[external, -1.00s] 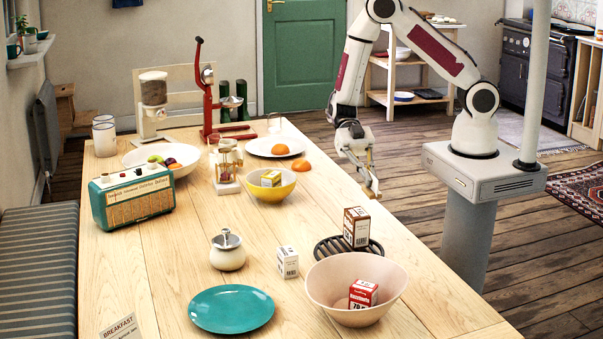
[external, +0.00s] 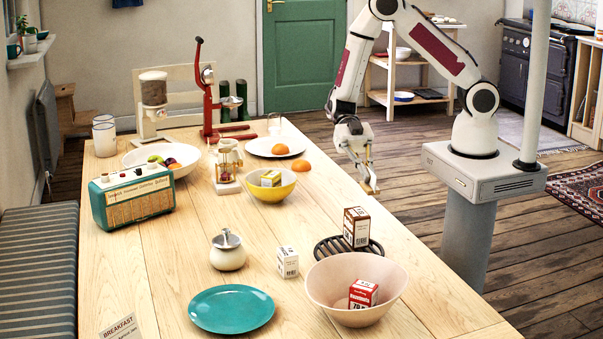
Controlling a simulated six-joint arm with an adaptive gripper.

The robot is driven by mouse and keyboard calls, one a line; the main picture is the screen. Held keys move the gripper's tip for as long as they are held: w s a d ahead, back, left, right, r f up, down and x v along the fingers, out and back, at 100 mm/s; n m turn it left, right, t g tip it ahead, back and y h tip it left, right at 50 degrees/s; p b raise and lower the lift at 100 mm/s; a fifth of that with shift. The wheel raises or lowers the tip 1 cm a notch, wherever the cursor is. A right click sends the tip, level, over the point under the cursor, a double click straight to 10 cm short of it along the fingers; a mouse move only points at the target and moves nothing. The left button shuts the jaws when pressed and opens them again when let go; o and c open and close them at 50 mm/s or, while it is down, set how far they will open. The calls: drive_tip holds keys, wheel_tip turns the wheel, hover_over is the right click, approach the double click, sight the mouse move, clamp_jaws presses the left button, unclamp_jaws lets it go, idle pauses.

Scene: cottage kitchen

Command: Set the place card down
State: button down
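A white card printed BREAKFAST (external: 121,328) stands at the near left of the table, cut off by the bottom of the picture. It is the only card I can make out. My gripper (external: 371,187) points down at the table's right edge, beyond the black trivet and far from that card. Its fingers are small and seen from the side, so I cannot tell whether they are open or shut, or whether they hold anything.
A brown box (external: 356,227) stands on the black trivet (external: 328,248). A pink bowl (external: 325,281) holds a red box (external: 363,293). A white box (external: 287,262), sugar pot (external: 227,252), teal plate (external: 231,309) and yellow bowl (external: 271,192) stand nearby. The table's centre has bare wood.

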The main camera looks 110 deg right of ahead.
drive_tip(key=w+d+r+m+t+h, duration=0.2)
drive_tip(key=w+m+t, duration=0.15)
drive_tip(key=w, duration=0.75)
drive_tip(key=w+d+r+m+t+h, duration=0.2)
drive_tip(key=w+r+m+t+h, duration=0.15)
drive_tip(key=w, duration=0.65)
drive_tip(key=w+d+r+m+t+h, duration=0.1)
drive_tip(key=w+d+r+m+t, duration=0.2)
drive_tip(key=w, duration=0.8)
drive_tip(key=w+d+r+m+t+h, duration=0.1)
drive_tip(key=w+d+m+t+h, duration=0.1)
drive_tip(key=w+d+m+h, duration=0.45)
drive_tip(key=shift+w+d+f+m+g+h, duration=0.55)
drive_tip(key=shift+d+f+m+h, duration=0.35)
drive_tip(key=shift+d+m+h, duration=1.9)
drive_tip(key=s+a+f+m+g+h, duration=0.2)
drive_tip(key=s+f+m+g+h, duration=0.1)
drive_tip(key=f, duration=0.4)
drive_tip(key=shift+s+a+f+m+h, duration=0.25)
drive_tip(key=shift+a+m+h, duration=0.1)
drive_tip(key=shift+h, duration=0.35)
